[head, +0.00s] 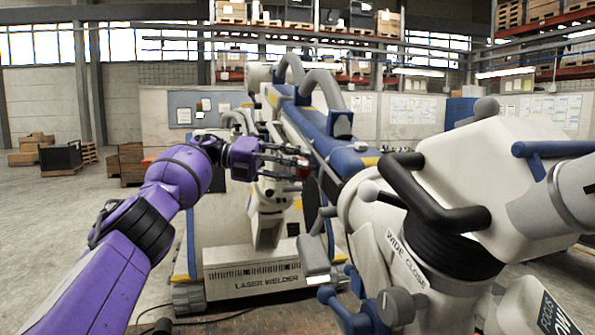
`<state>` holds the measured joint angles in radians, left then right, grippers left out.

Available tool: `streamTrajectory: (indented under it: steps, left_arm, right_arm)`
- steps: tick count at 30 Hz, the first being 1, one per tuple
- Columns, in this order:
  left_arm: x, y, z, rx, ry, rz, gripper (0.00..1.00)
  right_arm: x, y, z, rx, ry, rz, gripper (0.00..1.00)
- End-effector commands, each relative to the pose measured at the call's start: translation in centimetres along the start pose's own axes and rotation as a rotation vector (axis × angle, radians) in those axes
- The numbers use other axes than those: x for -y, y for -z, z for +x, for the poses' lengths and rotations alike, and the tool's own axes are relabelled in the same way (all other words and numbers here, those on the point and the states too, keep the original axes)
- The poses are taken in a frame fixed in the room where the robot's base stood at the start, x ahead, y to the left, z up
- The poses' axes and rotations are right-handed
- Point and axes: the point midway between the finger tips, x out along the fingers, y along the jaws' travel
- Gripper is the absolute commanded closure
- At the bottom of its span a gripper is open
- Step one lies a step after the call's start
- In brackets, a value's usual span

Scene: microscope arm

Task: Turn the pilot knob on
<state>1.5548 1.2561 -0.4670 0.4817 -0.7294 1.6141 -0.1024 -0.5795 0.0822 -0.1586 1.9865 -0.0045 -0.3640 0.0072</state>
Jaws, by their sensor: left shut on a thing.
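My left gripper (302,161) reaches in from the left on a purple arm. Its dark fingers are closed around a small red knob (302,172) at the side of the blue and white machine arm (336,152). The fingers hide part of the knob, and its setting cannot be read. No label shows on it, so I cannot tell for sure that it is the pilot knob. My right gripper is not in view.
A white machine head (495,165) with a black handle (425,195) fills the right foreground. A white base marked "LASER WELDER" (252,275) stands below my left gripper. Boxes (60,157) stand at far left. Open floor (45,225) lies at left.

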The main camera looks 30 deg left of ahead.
Motion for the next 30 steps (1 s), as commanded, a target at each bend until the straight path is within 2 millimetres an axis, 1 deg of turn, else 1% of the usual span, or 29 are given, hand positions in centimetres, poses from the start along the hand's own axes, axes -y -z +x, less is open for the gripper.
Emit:
streamTrajectory:
  steps: [1,12,30]
  left_arm:
    - [-0.26,0.07,0.04,-0.001,0.006,-0.018,0.91]
    - [-0.38,0.17,0.11,-0.004,0.038,-0.101,0.91]
    - [-0.51,0.27,0.16,-0.007,0.05,-0.139,0.92]
  right_arm:
    - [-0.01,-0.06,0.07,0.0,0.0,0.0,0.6]
    - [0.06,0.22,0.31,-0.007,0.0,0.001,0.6]
    - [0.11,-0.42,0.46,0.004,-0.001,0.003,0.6]
